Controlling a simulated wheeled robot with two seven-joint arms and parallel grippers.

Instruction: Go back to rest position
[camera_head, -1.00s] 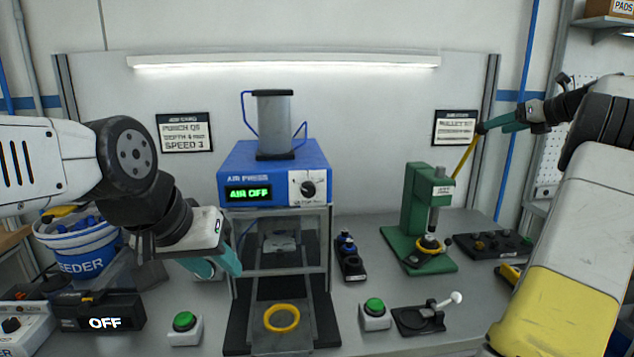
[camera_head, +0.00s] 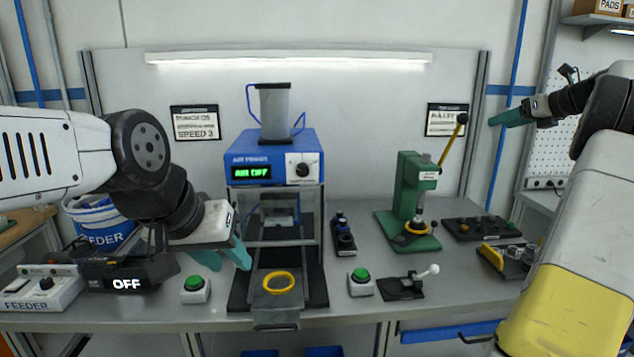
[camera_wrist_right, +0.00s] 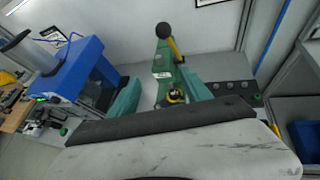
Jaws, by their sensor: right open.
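My left gripper (camera_head: 238,252) hangs at the left of the blue air press, over the bench, with teal fingers pointing down and right.
The blue air press (camera_head: 275,160) reads AIR OFF, with a yellow ring (camera_head: 279,282) on its front plate. The green lever press (camera_head: 410,195) stands right of it. Green buttons (camera_head: 195,284) (camera_head: 361,277), a feeder box (camera_head: 125,272) and small trays (camera_head: 487,228) occupy the bench.

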